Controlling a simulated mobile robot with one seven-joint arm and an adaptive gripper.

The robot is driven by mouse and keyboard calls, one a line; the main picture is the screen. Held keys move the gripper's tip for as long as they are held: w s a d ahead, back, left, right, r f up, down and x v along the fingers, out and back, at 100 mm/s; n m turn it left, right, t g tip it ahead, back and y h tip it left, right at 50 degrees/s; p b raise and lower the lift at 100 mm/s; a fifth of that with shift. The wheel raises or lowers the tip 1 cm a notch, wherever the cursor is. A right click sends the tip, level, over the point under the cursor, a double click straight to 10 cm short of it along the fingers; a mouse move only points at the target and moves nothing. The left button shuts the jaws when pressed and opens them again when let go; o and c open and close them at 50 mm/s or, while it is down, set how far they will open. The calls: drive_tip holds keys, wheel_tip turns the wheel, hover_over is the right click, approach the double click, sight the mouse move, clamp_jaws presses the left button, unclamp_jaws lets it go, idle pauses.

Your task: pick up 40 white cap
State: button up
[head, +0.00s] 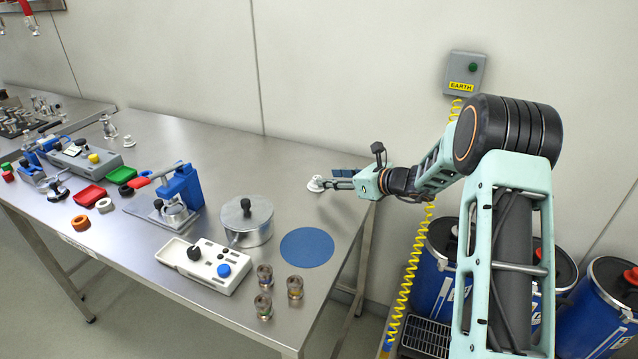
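A small white cap-like piece (315,184) is near the back right end of the steel table. My gripper (328,184) reaches in from the right, low over the table, with its fingertips right at this piece. The fingers are too small in the head view to tell whether they are closed on it or only beside it. I cannot read any "40" marking on it. Another small white piece (129,141) stands at the back left of the table, and a white ring (104,205) lies at the front left.
A dark blue item (343,173) lies just behind my gripper. A lidded metal pot (247,220), a blue round mat (307,247), a white control box (203,265) and several small jars (264,305) stand nearer the front. The table's right edge is close to my gripper.

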sight(317, 177)
drive_tip(key=shift+p+x, duration=0.4)
drive_tip(key=shift+x, duration=3)
drive_tip(key=shift+d+f, duration=0.1)
drive_tip(key=shift+f, duration=0.1)
drive_tip(key=shift+c, duration=0.6)
clamp_jaws()
